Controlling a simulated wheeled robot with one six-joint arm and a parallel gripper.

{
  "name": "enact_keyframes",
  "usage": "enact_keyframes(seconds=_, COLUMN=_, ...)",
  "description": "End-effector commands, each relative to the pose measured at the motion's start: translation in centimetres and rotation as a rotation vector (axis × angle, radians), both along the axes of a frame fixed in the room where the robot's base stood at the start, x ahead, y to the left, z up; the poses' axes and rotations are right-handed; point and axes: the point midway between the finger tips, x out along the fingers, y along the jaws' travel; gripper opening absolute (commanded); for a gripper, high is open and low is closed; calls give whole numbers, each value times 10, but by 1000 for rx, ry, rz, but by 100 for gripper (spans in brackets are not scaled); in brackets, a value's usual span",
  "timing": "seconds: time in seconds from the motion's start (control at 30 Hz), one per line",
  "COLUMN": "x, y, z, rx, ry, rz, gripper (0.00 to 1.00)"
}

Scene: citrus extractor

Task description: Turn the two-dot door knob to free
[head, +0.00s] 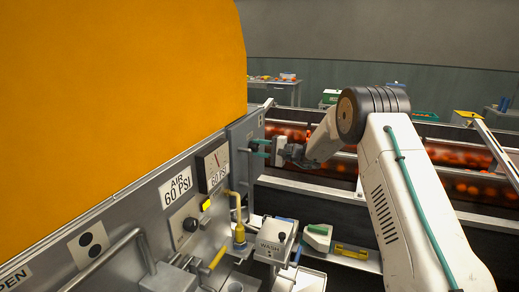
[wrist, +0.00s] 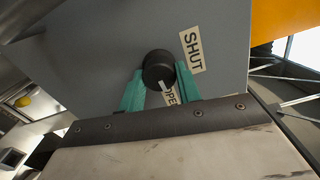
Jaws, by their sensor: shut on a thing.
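A plate with two black dots (head: 92,246) is on the grey machine front at the lower left of the head view, near a bent metal handle (head: 110,258).
Another black knob (head: 190,224) is under the AIR 60 PSI sign (head: 177,187) and gauge (head: 214,166). A yellow-handled pipe (head: 238,228) and a WASH box (head: 272,246) jut out. Conveyors of fruit (head: 340,168) run behind my arm.

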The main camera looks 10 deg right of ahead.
Motion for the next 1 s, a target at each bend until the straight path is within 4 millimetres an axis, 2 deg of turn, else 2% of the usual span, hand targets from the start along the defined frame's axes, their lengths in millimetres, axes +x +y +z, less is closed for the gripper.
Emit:
enact_keyframes(seconds=0.67, x=0, y=-1, z=0, rx=39, ry=55, rz=-4, gripper=11)
enact_keyframes(seconds=0.7, x=0, y=-1, z=0, rx=39, ry=55, rz=-4, gripper=37)
enact_keyframes(seconds=0.77, x=0, y=-1, z=0, rx=39, ry=54, rz=-3, gripper=53)
enact_keyframes(seconds=0.8, x=0, y=-1, z=0, rx=38, ry=54, rz=-3, gripper=56)
enact_keyframes(seconds=1.0, x=0, y=0, z=0, rx=39, ry=53, rz=-1, gripper=56)
